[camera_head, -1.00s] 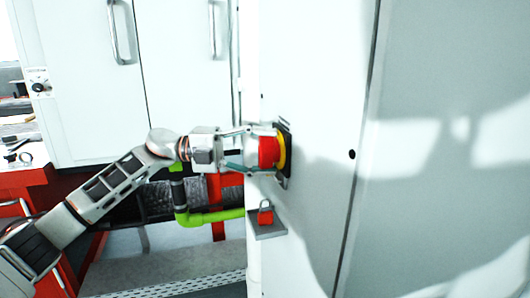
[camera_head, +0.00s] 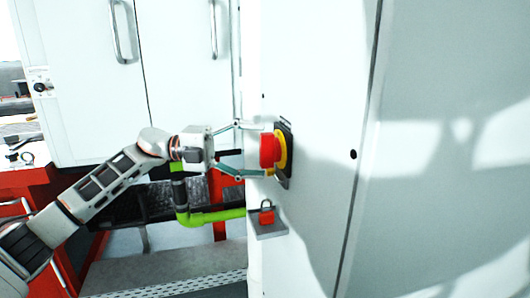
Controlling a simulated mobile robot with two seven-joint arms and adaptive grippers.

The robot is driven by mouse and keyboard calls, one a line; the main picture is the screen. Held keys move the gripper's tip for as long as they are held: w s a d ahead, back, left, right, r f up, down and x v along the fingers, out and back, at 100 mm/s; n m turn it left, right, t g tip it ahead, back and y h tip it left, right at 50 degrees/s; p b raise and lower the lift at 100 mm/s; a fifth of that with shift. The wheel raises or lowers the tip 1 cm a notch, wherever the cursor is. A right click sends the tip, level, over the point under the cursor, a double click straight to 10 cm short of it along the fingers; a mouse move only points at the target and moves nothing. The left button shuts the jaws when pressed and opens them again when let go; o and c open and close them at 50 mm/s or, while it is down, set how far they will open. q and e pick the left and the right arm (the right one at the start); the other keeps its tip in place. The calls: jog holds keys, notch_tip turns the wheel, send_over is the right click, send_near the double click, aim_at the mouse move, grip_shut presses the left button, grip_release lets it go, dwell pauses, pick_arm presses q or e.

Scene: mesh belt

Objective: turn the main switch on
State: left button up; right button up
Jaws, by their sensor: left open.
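The main switch (camera_head: 269,150) is a red knob on a yellow base with a dark backplate, mounted on the side of the pale cabinet. My left gripper (camera_head: 254,150) is open, its two fingers spread above and below, just left of the red knob. The fingertips are close to the knob; I cannot tell whether they touch it. My right gripper is not in view.
A red padlock (camera_head: 266,213) stands on a small grey shelf (camera_head: 268,231) below the switch. A bright green pipe (camera_head: 212,217) runs left of the shelf. White cabinet doors (camera_head: 180,70) stand behind my arm. The pale cabinet (camera_head: 310,80) fills the right side.

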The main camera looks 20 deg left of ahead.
pick_arm(q)
jog(key=s+a, duration=0.2)
jog(key=a, duration=0.7)
jog(key=shift+a, duration=0.15)
